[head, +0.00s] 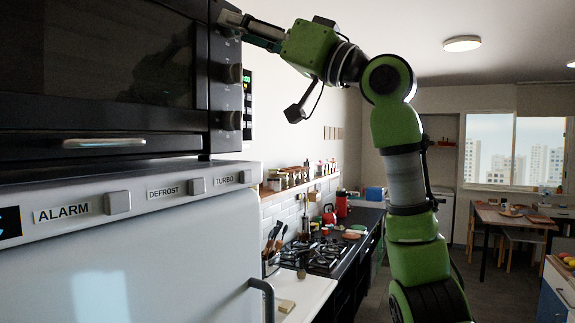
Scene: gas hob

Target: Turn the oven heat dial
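The black oven (110,70) stands on top of a white fridge at the left. Its right-hand panel carries round black dials: a middle dial (229,73) and a lower dial (230,120). My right gripper (236,22) reaches in from the right, at the top of this panel. Its fingertips cover the spot above the middle dial, so any dial there is mostly hidden. I cannot tell whether the fingers touch or hold it, or how far apart they are. The middle and lower dials are clear of the gripper. My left gripper is out of view.
The white fridge (130,245) has ALARM, DEFROST and TURBO buttons along its top edge. Beyond it are a gas hob (318,257), a shelf of jars (290,178) and a red kettle (329,214). A wooden table (510,215) stands far right. Open floor lies between.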

